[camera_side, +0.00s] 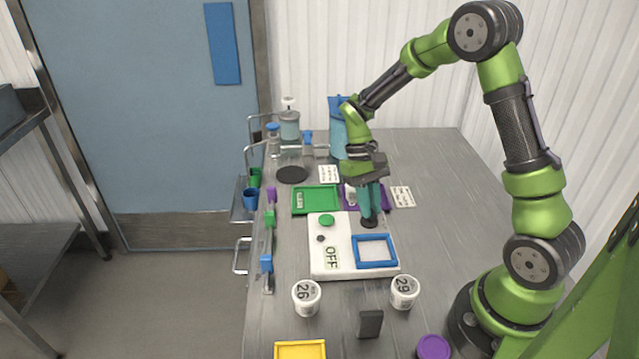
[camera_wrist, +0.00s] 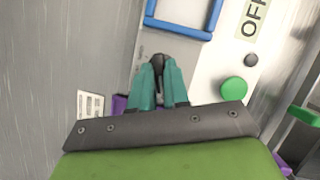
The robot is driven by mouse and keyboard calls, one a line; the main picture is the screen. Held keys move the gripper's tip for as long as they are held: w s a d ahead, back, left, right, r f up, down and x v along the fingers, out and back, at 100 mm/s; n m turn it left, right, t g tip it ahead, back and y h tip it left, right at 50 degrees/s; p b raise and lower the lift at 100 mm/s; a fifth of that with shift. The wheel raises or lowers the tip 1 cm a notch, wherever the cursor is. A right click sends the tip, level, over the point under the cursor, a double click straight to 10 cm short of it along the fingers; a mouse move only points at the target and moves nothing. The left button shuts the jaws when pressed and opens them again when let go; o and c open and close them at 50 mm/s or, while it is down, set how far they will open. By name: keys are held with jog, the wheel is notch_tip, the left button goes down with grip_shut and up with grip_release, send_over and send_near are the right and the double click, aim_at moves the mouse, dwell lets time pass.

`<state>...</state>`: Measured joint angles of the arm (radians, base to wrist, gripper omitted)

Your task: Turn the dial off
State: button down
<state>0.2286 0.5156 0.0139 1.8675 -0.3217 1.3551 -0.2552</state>
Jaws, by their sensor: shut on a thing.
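The dial is a small black knob (camera_side: 369,223) on a white control panel (camera_side: 321,267), at the panel's upper right edge in the side view. My gripper (camera_side: 369,215) points down at it with teal fingers. In the wrist view the gripper (camera_wrist: 160,75) is shut on the black knob (camera_wrist: 158,58), whose sides are mostly hidden between the fingertips. An "OFF" label (camera_side: 331,258) shows at the panel's lower left. The panel also carries a green button (camera_side: 326,221) and a small dark button (camera_side: 320,238).
A blue square frame (camera_side: 375,238) sits on the panel just below the knob. White tubs numbered 26 (camera_side: 306,297) and 29 (camera_side: 404,292) stand in front. A green tray (camera_side: 316,187) and a purple tray (camera_side: 403,195) lie behind.

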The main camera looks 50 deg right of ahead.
jog(key=c, duration=1.1)
grip_release()
jog(key=v, duration=1.7)
jog(key=s+a+r+t, duration=0.3)
jog(key=s+a+t, duration=0.8)
jog(key=s, duration=0.4)
jog(key=shift+s+a+r, duration=0.25)
jog(key=shift+a+r, duration=0.1)
jog(key=shift+a, duration=0.1)
